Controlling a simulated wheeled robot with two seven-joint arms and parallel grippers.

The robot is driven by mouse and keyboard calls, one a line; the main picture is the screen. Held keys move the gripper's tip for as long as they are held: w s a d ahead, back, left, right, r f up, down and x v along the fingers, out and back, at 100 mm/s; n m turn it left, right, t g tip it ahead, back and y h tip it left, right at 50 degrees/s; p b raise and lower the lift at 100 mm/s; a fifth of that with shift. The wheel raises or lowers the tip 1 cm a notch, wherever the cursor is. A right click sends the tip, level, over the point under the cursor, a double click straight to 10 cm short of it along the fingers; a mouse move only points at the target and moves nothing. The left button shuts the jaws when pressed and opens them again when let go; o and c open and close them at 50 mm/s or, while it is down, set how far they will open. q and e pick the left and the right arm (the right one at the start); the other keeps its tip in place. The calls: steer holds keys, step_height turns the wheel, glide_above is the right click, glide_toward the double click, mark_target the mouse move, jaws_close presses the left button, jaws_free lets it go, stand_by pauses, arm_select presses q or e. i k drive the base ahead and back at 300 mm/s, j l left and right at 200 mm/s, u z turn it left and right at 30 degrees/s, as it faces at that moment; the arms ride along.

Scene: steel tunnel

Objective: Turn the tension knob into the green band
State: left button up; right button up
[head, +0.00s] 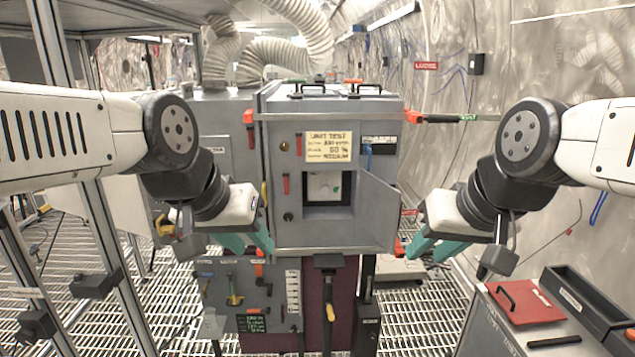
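A grey cabinet (355,230) stands in the middle of the head view, its small door (378,205) swung open to the right. Inside the opening is a pale dial-like face (323,187) with a small green patch; its details are too small to read. A dark round knob (288,216) sits on the front panel, left of the opening. I cannot tell whether this is the tension knob. My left gripper (250,244) is open and empty, left of and below the dark knob. My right gripper (433,248) is open and empty, right of the cabinet. Neither touches the knob.
A yellow label (328,147) is above the opening. A lower panel (218,290) with levers and a black handle (328,263) are below. A grey cart (510,330) with a red plate (525,302) stands at the lower right. Metal posts (105,225) rise at the left.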

mark_target(324, 189)
steer(key=i+j, duration=0.35)
steer(key=j, duration=0.15)
steer(key=i+j+u, duration=0.15)
steer(key=i+j, duration=0.15)
steer(key=j, duration=0.25)
